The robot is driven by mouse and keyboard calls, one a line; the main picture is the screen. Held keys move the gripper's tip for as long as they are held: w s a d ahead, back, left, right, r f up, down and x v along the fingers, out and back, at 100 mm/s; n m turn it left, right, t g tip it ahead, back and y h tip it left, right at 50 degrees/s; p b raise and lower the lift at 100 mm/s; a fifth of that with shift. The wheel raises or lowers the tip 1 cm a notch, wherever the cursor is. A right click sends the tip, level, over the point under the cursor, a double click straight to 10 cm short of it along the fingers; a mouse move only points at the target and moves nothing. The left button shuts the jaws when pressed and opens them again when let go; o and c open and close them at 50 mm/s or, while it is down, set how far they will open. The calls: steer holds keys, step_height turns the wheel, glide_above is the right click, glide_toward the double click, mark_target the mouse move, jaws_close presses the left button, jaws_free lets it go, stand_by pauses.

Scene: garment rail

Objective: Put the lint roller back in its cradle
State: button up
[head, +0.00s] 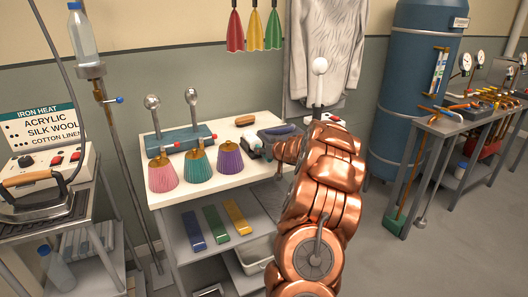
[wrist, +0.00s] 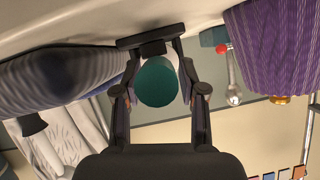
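The lint roller shows as a white roll (head: 252,139) at the right part of the white bench top, in the head view. In the wrist view its round teal end (wrist: 157,82) lies between the two fingers of my gripper (wrist: 158,62), which appear closed on its sides. A dark grey holder (head: 270,136), which looks like the cradle, is partly hidden beside the roller. A dark bar (wrist: 128,43) shows just beyond the fingertips in the wrist view; I cannot tell whether it is the cradle.
The purple one also shows close to the gripper in the wrist view (wrist: 268,45). Wooden-backed brushes (head: 245,120) lie behind the roller. A blue tank (head: 415,75) stands right.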

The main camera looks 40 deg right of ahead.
stand_by(0.3)
steer(key=shift+r, duration=0.3)
steer(key=r+v, duration=0.1)
steer(key=v, duration=1.1)
steer(key=w+a+r+g+h, duration=0.2)
steer(key=a+r, duration=0.2)
steer(key=a, duration=0.2)
steer(key=s+a+f+n+g+y, duration=0.1)
steer(key=s+a+g, duration=0.3)
steer(key=s+a, duration=0.7)
steer(key=s+a+f+n+g+y, duration=0.2)
steer(key=s+a+f+g, duration=0.2)
steer(key=s+a, duration=0.8)
steer(key=s+a+f+n+g+y, duration=0.2)
steer(key=s+a, duration=1)
steer(key=a, duration=0.7)
steer(key=shift+s+f+g, duration=0.25)
steer(key=shift+f+g, duration=0.45)
steer(key=shift+g, duration=0.5)
